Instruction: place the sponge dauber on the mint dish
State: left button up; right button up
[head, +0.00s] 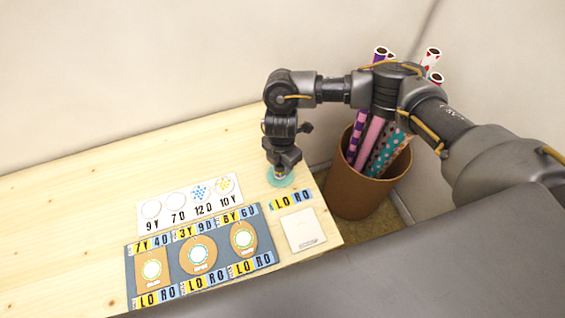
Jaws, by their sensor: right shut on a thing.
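The mint dish (272,182) lies on the wooden table near its right edge, above the "LO RO" label strip. My right gripper (281,169) points straight down over the dish and is shut on the sponge dauber. The dauber is small and mostly hidden by the fingers, with its lower end at or just above the dish. I cannot tell whether it touches the dish. My left gripper is out of view.
A blue-grey mat (130,262) with several tags and number labels lies at the front. Behind it is a white card (160,224) with printed circles. A white square item (303,229) lies right of the mat. A brown bin (352,196) with rolled paper stands off the table's right edge. The table's left is clear.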

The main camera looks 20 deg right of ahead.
jog(key=shift+f, duration=0.1)
jog(key=o, duration=0.8)
jog(key=shift+o, duration=0.2)
notch_tip(320, 180, up, 12)
jog(key=shift+s, duration=0.15)
dwell(0.4)
